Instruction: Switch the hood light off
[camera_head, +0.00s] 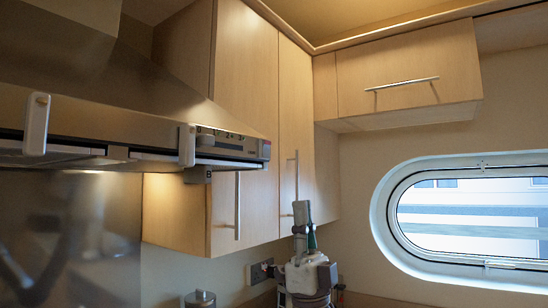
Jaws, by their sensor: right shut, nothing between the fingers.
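The steel range hood (110,85) fills the left side, with its front edge running toward the middle. A control strip (228,140) with small marks and buttons sits at the right end of that edge; its individual switches are too small to tell apart. A warm glow (85,171) shows under the hood, and the cabinet side beside it is lit warmly. My right gripper (301,208) points up at the lower middle, shut and empty, in front of the cabinets. In the picture it is right of and below the control strip, apart from it. My left gripper is not in view.
Wooden cabinets (245,70) with bar handles stand right of the hood; one lower cabinet (222,215) is close behind the hood's end. A wall socket (260,271) and a metal canister (200,299) are low down. An oval porthole (382,215) is at right.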

